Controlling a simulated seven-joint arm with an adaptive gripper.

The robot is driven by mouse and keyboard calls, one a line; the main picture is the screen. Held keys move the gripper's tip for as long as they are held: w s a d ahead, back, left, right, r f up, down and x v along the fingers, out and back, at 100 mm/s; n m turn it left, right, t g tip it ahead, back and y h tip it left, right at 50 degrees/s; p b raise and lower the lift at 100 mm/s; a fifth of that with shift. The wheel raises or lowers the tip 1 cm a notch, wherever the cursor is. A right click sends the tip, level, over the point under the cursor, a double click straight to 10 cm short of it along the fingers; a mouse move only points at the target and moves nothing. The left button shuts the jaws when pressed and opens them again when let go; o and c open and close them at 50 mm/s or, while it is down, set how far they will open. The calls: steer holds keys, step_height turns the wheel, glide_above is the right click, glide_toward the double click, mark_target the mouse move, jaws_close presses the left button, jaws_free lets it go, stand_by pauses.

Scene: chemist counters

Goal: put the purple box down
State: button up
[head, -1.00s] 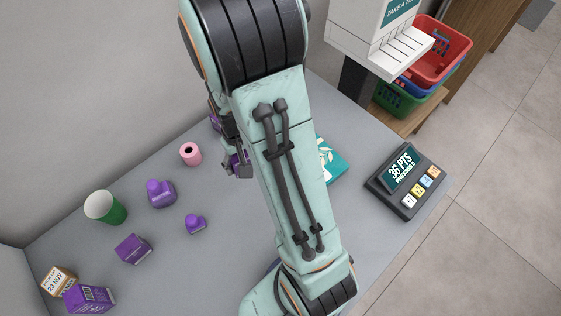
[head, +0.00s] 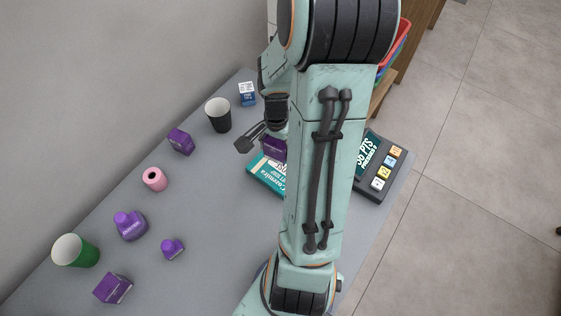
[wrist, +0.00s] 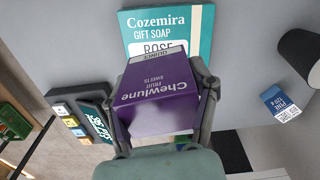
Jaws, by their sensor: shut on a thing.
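A purple Chewlune fruit sweets box (wrist: 160,98) is between the two fingers of my gripper (wrist: 166,70) in the wrist view. My gripper is shut on it. In the head view, the held purple box (head: 273,147) shows partly beside my gripper (head: 258,138), with the rest hidden behind my arm. It overlaps the far edge of a teal Cozemira gift soap box (head: 266,180). The soap box also shows behind the held box in the wrist view (wrist: 208,35). I cannot tell how high the held box is above the counter or soap box.
A dark cup (head: 218,116), a blue box (head: 248,95) and another purple box (head: 181,142) stand left of my gripper. A card terminal (head: 384,170) is at right. A pink roll (head: 154,180), purple bottles (head: 130,226) and a green cup (head: 76,251) stand nearer. The counter (head: 215,205) is clear mid-front.

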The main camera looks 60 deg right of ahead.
steer(key=shift+s+d+f+m, duration=0.1)
steer(key=shift+s+d+m, duration=0.5)
steer(key=shift+s+d, duration=0.45)
steer(key=f, duration=0.7)
steer(key=shift+s+f, duration=0.3)
steer(key=shift+f, duration=0.1)
steer(key=shift+f, duration=0.1)
steer(key=o, duration=1.1)
steer(key=shift+c, duration=0.2)
